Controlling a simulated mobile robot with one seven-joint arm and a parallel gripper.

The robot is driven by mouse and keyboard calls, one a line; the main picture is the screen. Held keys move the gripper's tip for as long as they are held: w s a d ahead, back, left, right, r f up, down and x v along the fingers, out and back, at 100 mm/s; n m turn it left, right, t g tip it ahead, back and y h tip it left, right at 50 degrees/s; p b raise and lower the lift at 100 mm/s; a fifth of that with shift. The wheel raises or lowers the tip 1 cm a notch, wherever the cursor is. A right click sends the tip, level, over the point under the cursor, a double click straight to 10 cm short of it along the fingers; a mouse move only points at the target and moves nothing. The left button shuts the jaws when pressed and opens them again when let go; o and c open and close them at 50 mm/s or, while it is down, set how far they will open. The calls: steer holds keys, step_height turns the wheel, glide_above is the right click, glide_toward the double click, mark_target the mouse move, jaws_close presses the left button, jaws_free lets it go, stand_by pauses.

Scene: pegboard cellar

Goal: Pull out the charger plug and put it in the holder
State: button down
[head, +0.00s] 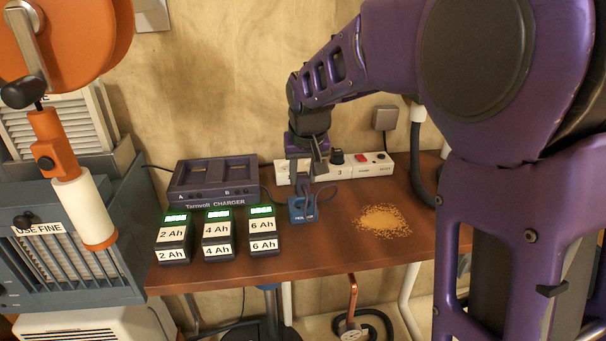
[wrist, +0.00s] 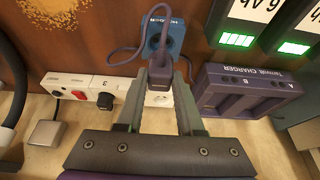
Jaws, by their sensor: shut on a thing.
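The dark purple charger plug (wrist: 160,74) is between the fingers of my gripper (wrist: 163,84) in the wrist view, with its purple cable (wrist: 122,53) looping to one side. In the head view my gripper (head: 305,172) points down, shut on the plug (head: 303,188). The plug is off the white power strip (head: 380,168) and beside or over the small blue holder (head: 298,212) on the bench. The holder also shows in the wrist view (wrist: 175,35). The plug overlaps the holder's edge, so I cannot tell whether they touch.
The dark charger (head: 213,192) stands left of the holder, with several labelled batteries (head: 217,248) in front. A black plug (head: 337,157) and a red switch (head: 361,158) are on the strip. Sawdust (head: 382,220) lies to the right. The bench's front edge (head: 330,267) is near.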

mark_target(304, 186)
steer(key=shift+f, duration=2.35)
stand_by(2.0)
stand_by(0.4)
jaws_free()
steer(key=shift+r, duration=0.1)
stand_by(0.3)
steer(key=shift+r+p, duration=2.5)
steer(key=shift+r, duration=1.05)
